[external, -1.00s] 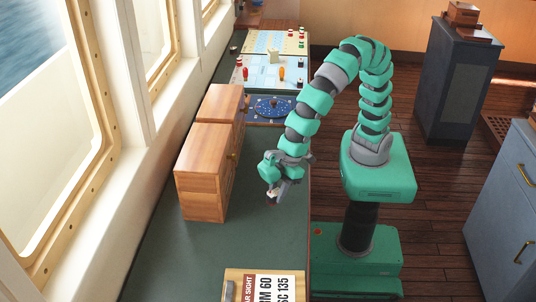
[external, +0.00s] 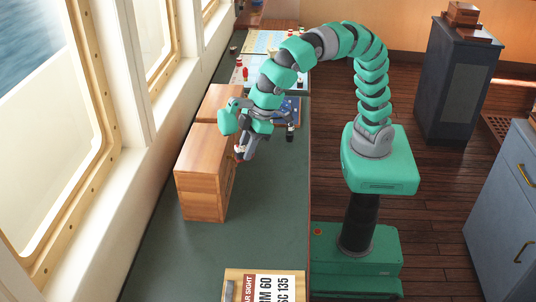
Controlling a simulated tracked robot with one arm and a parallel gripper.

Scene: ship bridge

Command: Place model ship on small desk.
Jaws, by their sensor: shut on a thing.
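My gripper (external: 243,154) hangs at the front face of the wooden cabinet (external: 200,180), near where its knob is. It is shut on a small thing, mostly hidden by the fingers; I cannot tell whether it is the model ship. Small white and orange-red bits show at the fingertips. I cannot make out a model ship anywhere else in view. No separate small desk is clear; the long green-topped counter (external: 270,220) runs below the windows.
A sign board (external: 264,288) lies at the counter's near end. Charts with small pieces (external: 262,42) lie at the far end. A small dark and white item (external: 290,132) shows beside the arm. A dark cabinet (external: 452,90) and a blue-grey cabinet (external: 500,210) stand right. The counter's near middle is clear.

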